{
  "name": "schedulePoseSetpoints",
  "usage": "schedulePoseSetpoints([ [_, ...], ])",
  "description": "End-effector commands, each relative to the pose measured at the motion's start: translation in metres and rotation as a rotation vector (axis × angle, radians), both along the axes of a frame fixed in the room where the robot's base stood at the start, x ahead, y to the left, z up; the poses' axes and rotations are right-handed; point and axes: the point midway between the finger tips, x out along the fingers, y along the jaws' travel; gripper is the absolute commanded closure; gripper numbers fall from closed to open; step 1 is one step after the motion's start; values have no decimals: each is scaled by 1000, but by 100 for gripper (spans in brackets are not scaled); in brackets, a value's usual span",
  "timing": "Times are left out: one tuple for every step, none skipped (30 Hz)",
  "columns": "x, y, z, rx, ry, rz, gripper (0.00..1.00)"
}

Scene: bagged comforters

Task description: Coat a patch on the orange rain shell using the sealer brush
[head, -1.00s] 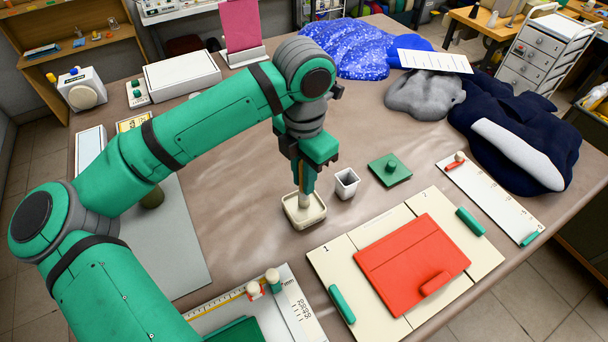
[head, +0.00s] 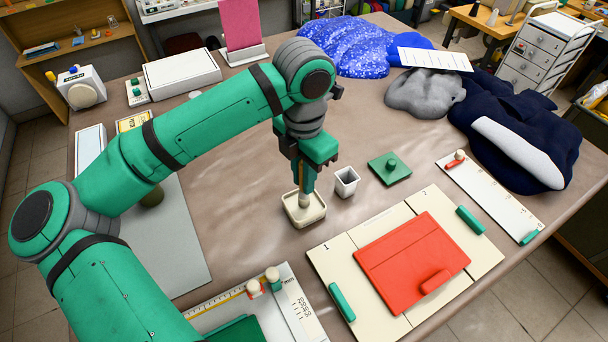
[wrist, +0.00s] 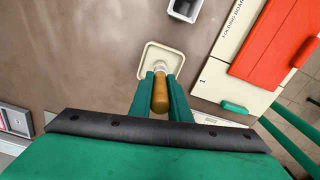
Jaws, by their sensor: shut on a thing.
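My gripper (head: 304,182) is shut on the wooden handle of the sealer brush (wrist: 160,95), as the wrist view shows. The brush is upright with its lower end inside a small cream dish (head: 318,220); the dish also shows in the wrist view (wrist: 149,57). Whether the bristles touch the dish floor is hidden. The orange rain shell (head: 400,268) lies flat and folded on the cream folding board (head: 334,256), right of the dish. It also shows in the wrist view (wrist: 262,55). A small orange-red block (head: 435,282) sits on the shell's near right part.
A white cup (head: 346,183) stands just right of the dish, with a green square lid (head: 390,168) beyond. Green clips (head: 341,302) sit on the board's edges. Navy (head: 520,140), grey and blue bundles fill the far right. Bare table lies left of the dish.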

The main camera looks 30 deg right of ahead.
Motion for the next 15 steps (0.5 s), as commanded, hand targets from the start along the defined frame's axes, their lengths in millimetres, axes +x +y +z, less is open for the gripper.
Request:
schedulePoseSetpoints([
  [0, 0, -1, 0, 0, 0, 100],
  [0, 0, -1, 0, 0, 0, 100],
  [0, 0, -1, 0, 0, 0, 100],
  [0, 0, -2, 0, 0, 0, 100],
  [0, 0, -2, 0, 0, 0, 100],
  [0, 0, -2, 0, 0, 0, 100],
  [0, 0, -3, 0, 0, 0, 100],
  [0, 0, -3, 0, 0, 0, 100],
  [0, 0, -3, 0, 0, 0, 100],
  [0, 0, -4, 0, 0, 0, 100],
  [0, 0, -4, 0, 1, 0, 100],
  [0, 0, -4, 0, 1, 0, 100],
  [0, 0, -5, 0, 1, 0, 100],
  [0, 0, -5, 0, 1, 0, 100],
  [0, 0, -5, 0, 1, 0, 100],
])
